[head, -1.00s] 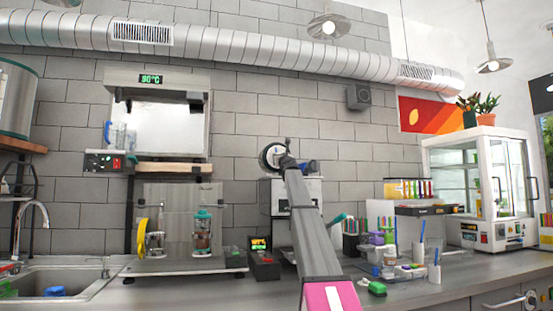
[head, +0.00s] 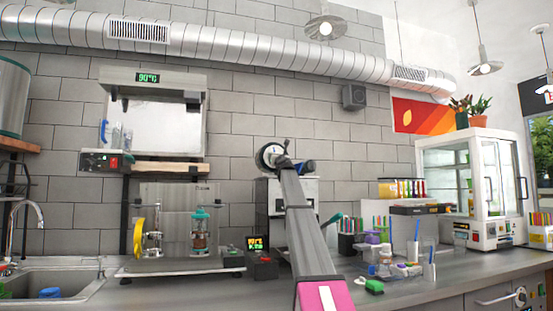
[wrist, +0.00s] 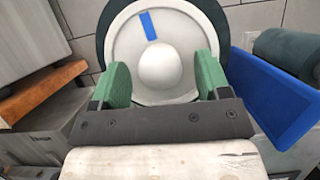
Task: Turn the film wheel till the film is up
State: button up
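The sealing machine (head: 300,190) stands against the grey brick wall at mid-counter, partly behind my arm. A round white wheel with a dark rim (head: 267,155) sits at its top. In the wrist view the wheel (wrist: 125,45) fills the upper middle; it has a white domed hub (wrist: 166,66) and a blue mark (wrist: 148,26) above the hub, slightly left. My gripper (wrist: 162,78) is open, its two green fingers on either side of the hub, with gaps visible between. Contact with the wheel face cannot be told. My gripper's fingers are not clear in the head view.
A blue panel (wrist: 268,100) lies close right of my gripper. A small dark box with a lit display (head: 260,262) stands left of the machine. Cups and a pen holder (head: 385,262) stand to the right.

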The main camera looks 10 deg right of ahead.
jog(key=shift+s, duration=0.15)
jog(key=v, duration=1)
jog(key=shift+s+f, duration=0.2)
jog(key=shift+f, duration=0.05)
